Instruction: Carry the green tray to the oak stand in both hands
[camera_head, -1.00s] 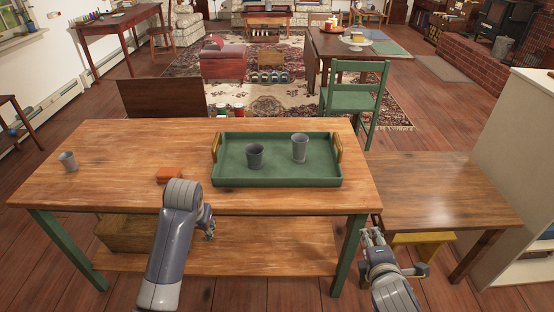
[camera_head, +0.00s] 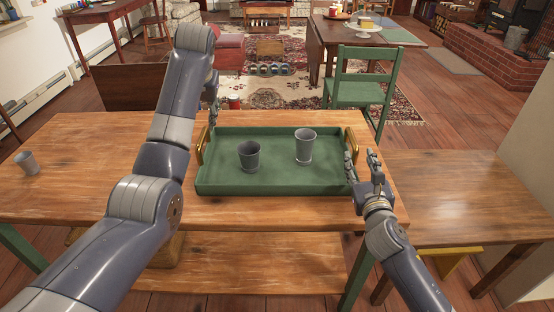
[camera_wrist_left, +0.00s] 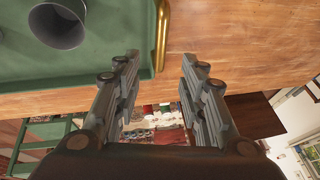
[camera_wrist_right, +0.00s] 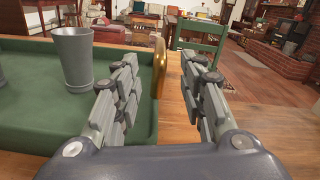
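The green tray (camera_head: 270,182) lies flat on the wooden worktable (camera_head: 60,200), with a brass handle at each end. Two grey cups stand in it, a shorter one (camera_head: 250,156) and a taller one (camera_head: 304,145). My left gripper (camera_wrist_left: 160,57) is open, with the left handle (camera_wrist_left: 162,35) in line with the gap between its fingers. My right gripper (camera_wrist_right: 160,57) is open, with the right handle (camera_wrist_right: 160,68) showing between its fingertips. Neither is closed on a handle. A brown wooden table (camera_head: 470,190) at the right may be the oak stand; I cannot be sure.
A green chair (camera_head: 360,90) stands behind the worktable's right end. The top of the brown table at the right is bare. A pale partition (camera_head: 525,140) rises at the right edge.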

